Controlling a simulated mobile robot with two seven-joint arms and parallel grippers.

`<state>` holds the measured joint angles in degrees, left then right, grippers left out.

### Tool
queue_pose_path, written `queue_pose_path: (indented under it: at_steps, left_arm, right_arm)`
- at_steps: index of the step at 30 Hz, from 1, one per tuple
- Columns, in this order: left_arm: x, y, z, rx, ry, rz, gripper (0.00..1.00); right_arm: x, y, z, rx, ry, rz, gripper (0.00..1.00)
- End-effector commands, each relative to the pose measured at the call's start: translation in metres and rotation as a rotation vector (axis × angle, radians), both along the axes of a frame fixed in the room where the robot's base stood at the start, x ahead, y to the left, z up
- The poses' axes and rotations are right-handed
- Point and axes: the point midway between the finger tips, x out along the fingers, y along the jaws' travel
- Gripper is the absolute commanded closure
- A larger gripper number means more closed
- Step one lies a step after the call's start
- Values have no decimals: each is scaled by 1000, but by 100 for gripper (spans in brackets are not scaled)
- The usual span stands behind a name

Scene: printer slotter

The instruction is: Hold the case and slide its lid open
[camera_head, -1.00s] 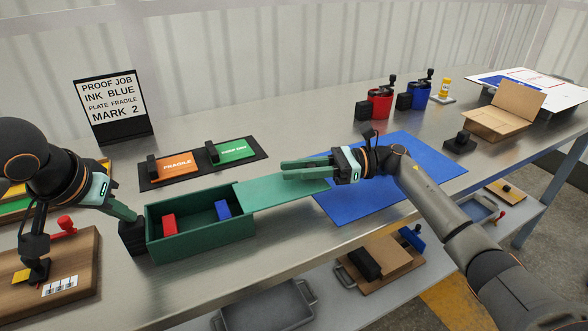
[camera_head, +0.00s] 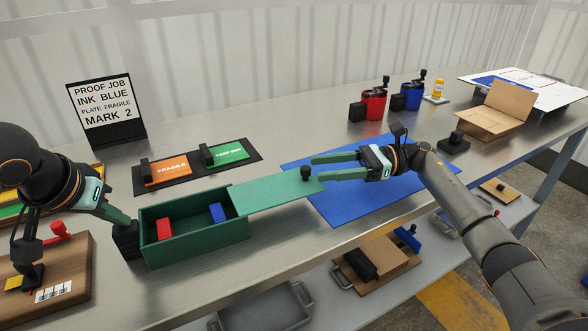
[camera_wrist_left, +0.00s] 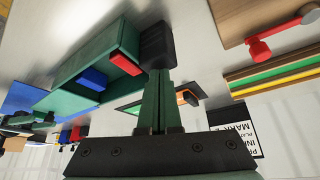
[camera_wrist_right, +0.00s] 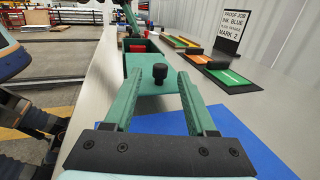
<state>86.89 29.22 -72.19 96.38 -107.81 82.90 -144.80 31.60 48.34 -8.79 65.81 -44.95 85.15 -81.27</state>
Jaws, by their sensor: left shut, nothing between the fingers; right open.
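The green case (camera_head: 196,242) stands on the metal bench with its left part open, showing a red block (camera_head: 164,229) and a blue block (camera_head: 217,212) inside. Its green lid (camera_head: 275,194) is slid out to the right, with a black knob (camera_head: 306,173) near its right end. My right gripper (camera_head: 316,169) is open, its fingers apart from the knob; the right wrist view shows the knob (camera_wrist_right: 160,73) beyond the fingertips. My left gripper (camera_head: 133,221) is shut at the black block (camera_head: 126,240) on the case's left end. The left wrist view shows its fingers together against this block (camera_wrist_left: 157,45).
A blue mat (camera_head: 350,205) lies under and right of the lid's end. Orange and green plates (camera_head: 166,168) lie behind the case. A wooden board (camera_head: 75,270) is at the front left. Red (camera_head: 373,106) and blue pots stand at the back.

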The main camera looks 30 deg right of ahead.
Motion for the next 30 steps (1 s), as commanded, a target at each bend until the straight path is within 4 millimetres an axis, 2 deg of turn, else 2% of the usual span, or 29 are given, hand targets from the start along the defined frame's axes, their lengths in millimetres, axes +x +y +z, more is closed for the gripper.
queue_pose_path:
  at_steps: [1, 3, 9, 24, 30]
  left_arm:
    - [-3, 1, -8, 9, 18, 0, 100]
    - [-3, 1, -8, 9, 18, 0, 100]
    - [-3, 1, -8, 9, 18, 0, 100]
    - [-2, 1, -7, 9, 18, 0, 100]
    - [-2, 1, 4, 9, 16, 0, 100]
  right_arm:
    - [-3, -11, -1, -2, 2, -4, 43]
    - [-6, -22, -1, 0, 1, -3, 43]
    - [-12, -40, 0, 1, -1, -1, 43]
    - [-13, -42, 0, 1, -1, 0, 43]
    - [-13, -42, 8, 1, -1, 0, 43]
